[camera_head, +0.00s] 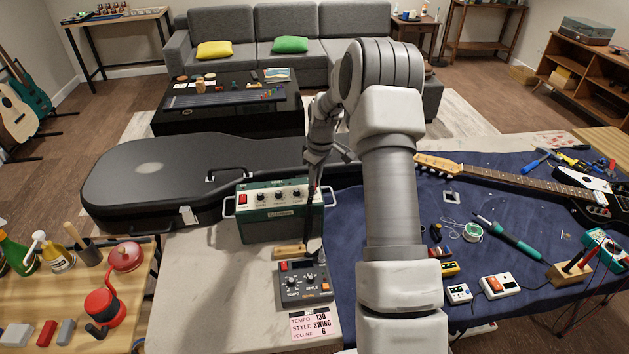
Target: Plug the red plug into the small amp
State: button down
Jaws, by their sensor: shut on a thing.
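The small amp (282,221) is a green box with a light control panel, several dark knobs, a red switch at its left and side handles. It stands upright on the pale part of the worktable. My gripper (313,180) is at the amp's right end, pointing down and seen small behind my forearm. It is shut on a slim thing with a trace of red, which looks like the red plug; the fingers mostly hide it. A dark cable (310,222) hangs below it toward the grey rhythm box (303,286). I cannot tell whether the plug touches the amp.
A black guitar case (150,178) lies behind the amp. A small wooden block (289,251) lies between amp and rhythm box. A pink settings card (315,325) lies in front. On the blue cloth at right are an electric guitar (520,180), pedals and tools. My arm hides the middle.

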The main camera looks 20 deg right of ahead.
jog(key=shift+c, duration=1.8)
grip_release()
jog(key=shift+r, duration=0.1)
jog(key=shift+r+p, duration=2.25)
jog(key=shift+r, duration=1.65)
